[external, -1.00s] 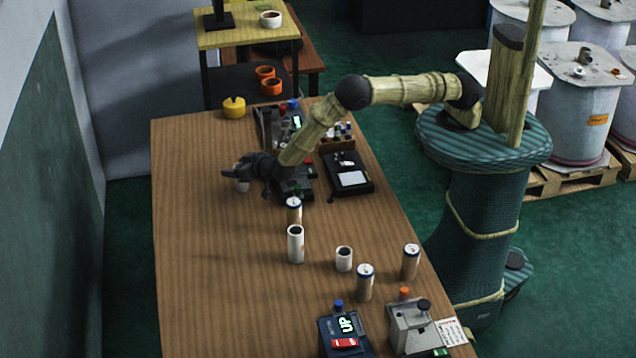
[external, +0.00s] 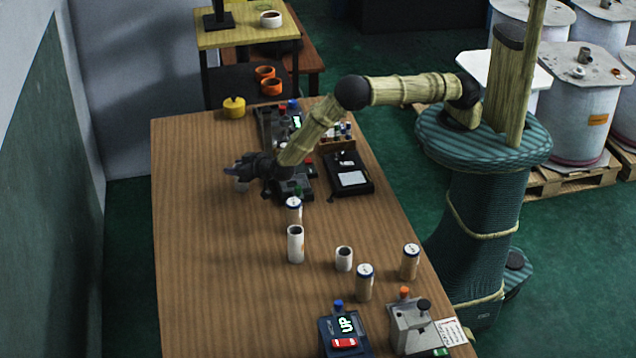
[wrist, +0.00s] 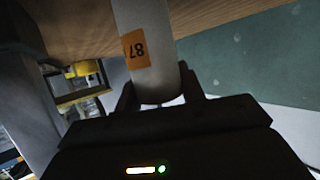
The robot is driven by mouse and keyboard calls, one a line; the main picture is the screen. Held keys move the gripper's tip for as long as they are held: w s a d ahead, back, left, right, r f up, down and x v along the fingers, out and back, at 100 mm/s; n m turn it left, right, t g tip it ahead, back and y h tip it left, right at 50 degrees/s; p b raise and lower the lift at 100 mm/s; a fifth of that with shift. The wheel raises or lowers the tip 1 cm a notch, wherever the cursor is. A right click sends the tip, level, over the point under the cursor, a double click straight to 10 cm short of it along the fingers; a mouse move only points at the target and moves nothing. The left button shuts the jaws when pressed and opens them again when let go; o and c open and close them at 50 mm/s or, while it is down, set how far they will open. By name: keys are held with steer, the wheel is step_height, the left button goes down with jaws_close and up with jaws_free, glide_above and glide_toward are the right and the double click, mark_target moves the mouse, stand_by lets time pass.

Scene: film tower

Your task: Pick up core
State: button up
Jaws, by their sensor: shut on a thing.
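My gripper (external: 243,170) is over the left-middle part of the wooden table, at the end of the bamboo-like arm. In the wrist view my gripper (wrist: 160,92) is shut on a pale grey-white cylindrical core (wrist: 150,72) with an orange label reading 87. The core runs up out of the top of that view, so its far end is hidden. In the external view the held core is small, dark and mostly covered by the gripper. How high it is above the table I cannot tell.
A white tube (external: 295,246), a short white cup-like tube (external: 343,259) and several capped cans, one here (external: 365,284), stand on the table (external: 200,240). Dark devices (external: 345,335) sit at the front and behind the gripper. The table's left side is clear.

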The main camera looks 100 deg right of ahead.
steer(key=shift+r, duration=0.15)
step_height(320, 180, up, 28)
stand_by(0.3)
stand_by(0.6)
steer(key=s+a+f, duration=0.9)
steer(key=s+a, duration=0.2)
steer(key=a, duration=0.3)
steer(key=s+a+f, duration=0.9)
steer(key=s+a, duration=0.2)
steer(key=a, duration=0.3)
steer(key=shift+s+a+m+g, duration=0.2)
steer(key=shift+m+g, duration=0.1)
